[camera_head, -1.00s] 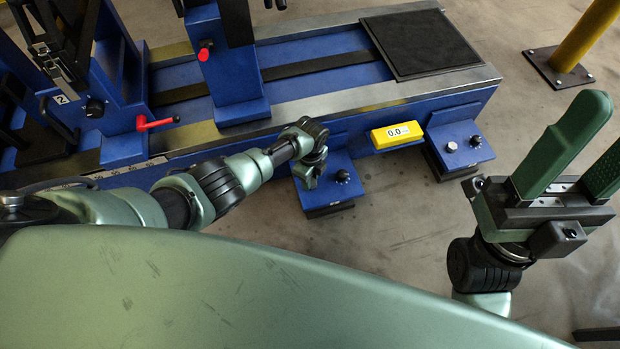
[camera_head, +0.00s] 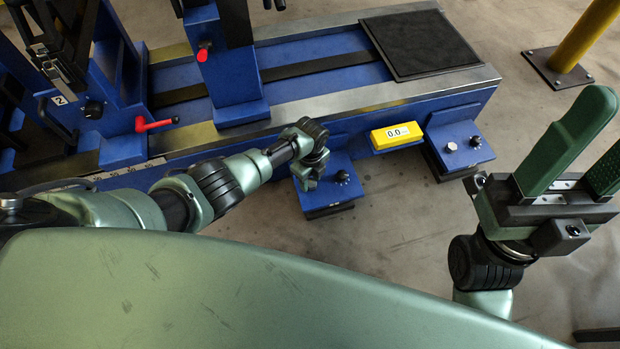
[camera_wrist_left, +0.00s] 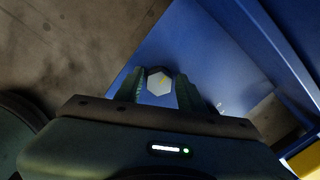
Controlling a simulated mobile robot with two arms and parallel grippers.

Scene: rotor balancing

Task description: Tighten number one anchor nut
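A pale hex nut (camera_wrist_left: 159,82) with a yellow mark sits on a blue plate in the left wrist view. My left gripper (camera_wrist_left: 160,78) has one finger on each side of the nut, with narrow gaps showing; contact is not clear. In the head view my left gripper (camera_head: 308,182) points down over the left blue foot (camera_head: 332,193) of the machine and hides its nut. A black knob (camera_head: 342,176) shows beside it. My right gripper (camera_head: 606,125) is open and empty at the right, over the floor.
The blue machine bed (camera_head: 320,84) runs across the back. A yellow display (camera_head: 396,134) reading 0.0 stands between the feet. The right foot (camera_head: 458,160) carries another hex nut (camera_head: 451,147) and knob (camera_head: 475,141). A yellow post (camera_head: 588,35) stands at the back right.

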